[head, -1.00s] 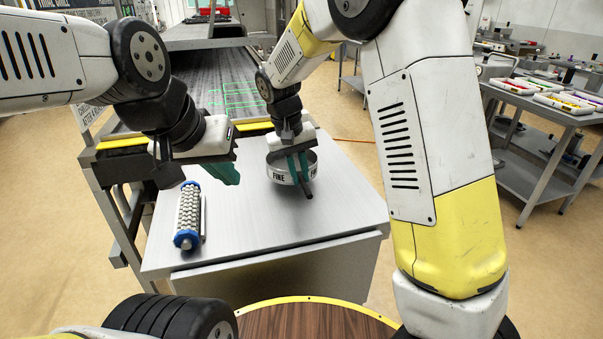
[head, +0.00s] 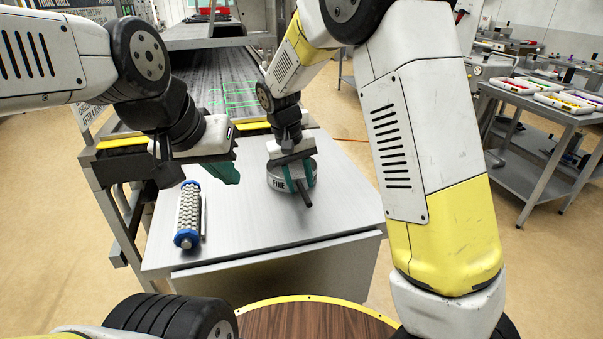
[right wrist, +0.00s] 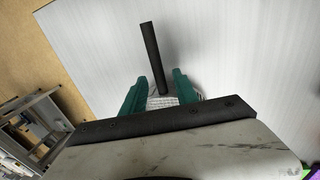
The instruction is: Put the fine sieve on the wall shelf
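The fine sieve (head: 277,183) is a round grey metal sieve with a "FINE" label and a dark handle, resting on the grey table. The handle also shows in the right wrist view (right wrist: 152,55). My right gripper (head: 299,185) is over the near side of the sieve, its green fingers apart. In the right wrist view the handle lies between the fingers with gaps on both sides. My left gripper (head: 228,173) hangs above the table left of the sieve; its finger gap is hidden. I cannot clearly identify the wall shelf.
A studded roller with blue ends (head: 188,214) lies on the left of the table (head: 270,230). A conveyor (head: 205,75) under a metal hood stands behind. A side bench (head: 550,110) with trays is at the right. The table's front is clear.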

